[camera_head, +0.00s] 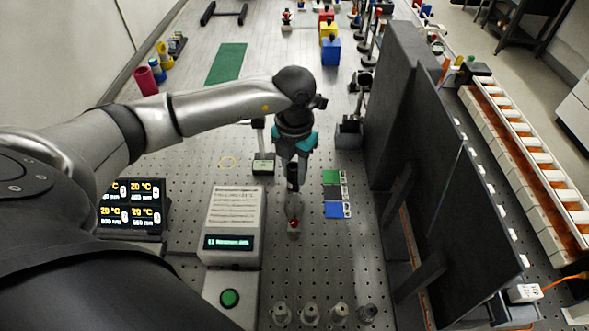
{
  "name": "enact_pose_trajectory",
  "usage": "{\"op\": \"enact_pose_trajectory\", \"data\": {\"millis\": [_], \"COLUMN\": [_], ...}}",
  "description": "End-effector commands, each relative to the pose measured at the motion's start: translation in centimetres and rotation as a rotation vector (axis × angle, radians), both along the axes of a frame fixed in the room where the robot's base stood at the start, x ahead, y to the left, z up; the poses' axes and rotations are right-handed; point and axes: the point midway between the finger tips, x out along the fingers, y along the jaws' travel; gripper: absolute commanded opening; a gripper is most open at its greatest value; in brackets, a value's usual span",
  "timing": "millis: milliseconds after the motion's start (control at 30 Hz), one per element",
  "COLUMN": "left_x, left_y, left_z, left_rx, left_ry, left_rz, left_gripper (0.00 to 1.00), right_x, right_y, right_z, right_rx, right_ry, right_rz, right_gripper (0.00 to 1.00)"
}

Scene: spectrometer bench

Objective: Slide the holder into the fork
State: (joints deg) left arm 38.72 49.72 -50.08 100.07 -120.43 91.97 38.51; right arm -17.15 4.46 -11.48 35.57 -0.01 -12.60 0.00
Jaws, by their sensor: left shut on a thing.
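My left gripper (292,184) points down over the middle of the perforated bench. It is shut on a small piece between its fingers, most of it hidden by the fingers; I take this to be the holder. Just below the fingertips is a small pale, partly clear piece with a red spot (294,223); I cannot tell whether it touches the held piece or stands on the bench. I cannot clearly pick out the fork. My right gripper is not in view.
A white instrument with a lit display (232,225) stands left of the gripper. Green, dark and blue cards (337,193) lie to the right, before a tall black panel (400,110). Several glass vessels (310,313) stand at the front. A readout screen (131,203) is at left.

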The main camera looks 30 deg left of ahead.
Motion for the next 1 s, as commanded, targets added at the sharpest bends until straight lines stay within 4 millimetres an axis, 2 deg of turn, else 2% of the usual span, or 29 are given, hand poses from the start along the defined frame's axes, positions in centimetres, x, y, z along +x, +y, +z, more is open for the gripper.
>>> {"op": "enact_pose_trajectory", "data": {"millis": [1000], "left_x": [-2.9], "left_y": [-2.1], "left_z": [0.1], "left_rx": [0.001], "left_ry": [0.0], "left_rz": [-0.001], "left_gripper": [0.0], "right_x": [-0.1], "right_y": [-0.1], "right_z": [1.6], "right_rx": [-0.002], "right_ry": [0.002], "right_rz": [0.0], "right_gripper": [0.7]}}
